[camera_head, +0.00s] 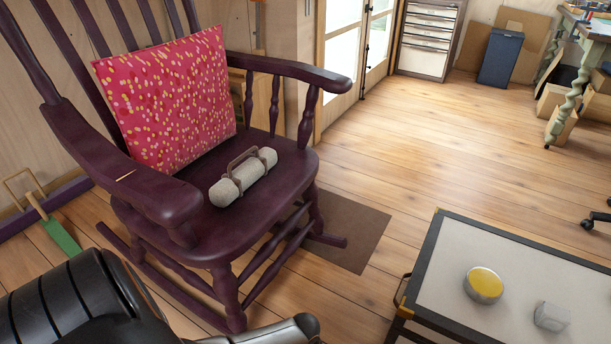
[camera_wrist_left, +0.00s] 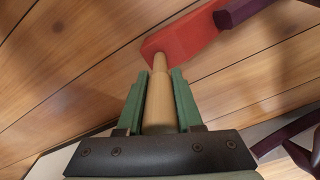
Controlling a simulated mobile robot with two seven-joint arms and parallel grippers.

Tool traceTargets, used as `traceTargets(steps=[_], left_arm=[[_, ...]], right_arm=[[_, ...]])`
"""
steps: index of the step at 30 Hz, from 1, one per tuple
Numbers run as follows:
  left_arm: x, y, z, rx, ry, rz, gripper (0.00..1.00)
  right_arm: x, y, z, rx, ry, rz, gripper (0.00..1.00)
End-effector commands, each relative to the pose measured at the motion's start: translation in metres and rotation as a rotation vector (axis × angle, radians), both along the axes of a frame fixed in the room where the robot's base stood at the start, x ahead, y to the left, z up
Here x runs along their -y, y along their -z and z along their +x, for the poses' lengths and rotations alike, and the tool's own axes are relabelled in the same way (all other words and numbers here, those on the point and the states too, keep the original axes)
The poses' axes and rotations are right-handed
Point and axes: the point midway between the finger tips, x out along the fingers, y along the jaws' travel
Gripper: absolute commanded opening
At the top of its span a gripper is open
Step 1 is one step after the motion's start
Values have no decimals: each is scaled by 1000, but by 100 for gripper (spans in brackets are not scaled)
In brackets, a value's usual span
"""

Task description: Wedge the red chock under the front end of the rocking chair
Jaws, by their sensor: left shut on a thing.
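The dark purple rocking chair (camera_head: 248,229) stands at the left of the head view, its seat facing the lower right. In the left wrist view my left gripper (camera_wrist_left: 159,88) is shut on the pale wooden handle of the red chock (camera_wrist_left: 187,38). The chock is low over the plank floor. Its far end meets or overlaps the purple end of a rocker (camera_wrist_left: 236,13) in the picture; I cannot tell whether they touch. The chock and my left gripper do not show in the head view. My right gripper is not in view.
A pink dotted cushion (camera_head: 168,100) and a grey weight with a handle (camera_head: 243,178) rest on the seat. A green chock-like piece with a wooden handle (camera_head: 60,236) is at left. A low table (camera_head: 450,240) stands at right. A brown mat (camera_head: 358,232) lies between.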

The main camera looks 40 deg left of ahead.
Motion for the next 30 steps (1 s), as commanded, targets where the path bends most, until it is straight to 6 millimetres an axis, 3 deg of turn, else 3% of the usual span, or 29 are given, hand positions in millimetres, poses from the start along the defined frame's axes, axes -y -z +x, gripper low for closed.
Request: traceTargets(steps=[17, 18, 27, 30], left_arm=[[-4, 0, 0, 2, 0, 2, 0], [-5, 0, 0, 2, 0, 2, 36], [-5, 1, -1, 0, 0, 1, 70], [-4, 1, -1, 0, 0, 1, 70]], right_arm=[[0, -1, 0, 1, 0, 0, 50], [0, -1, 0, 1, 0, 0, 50], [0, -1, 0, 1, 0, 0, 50], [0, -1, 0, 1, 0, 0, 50]])
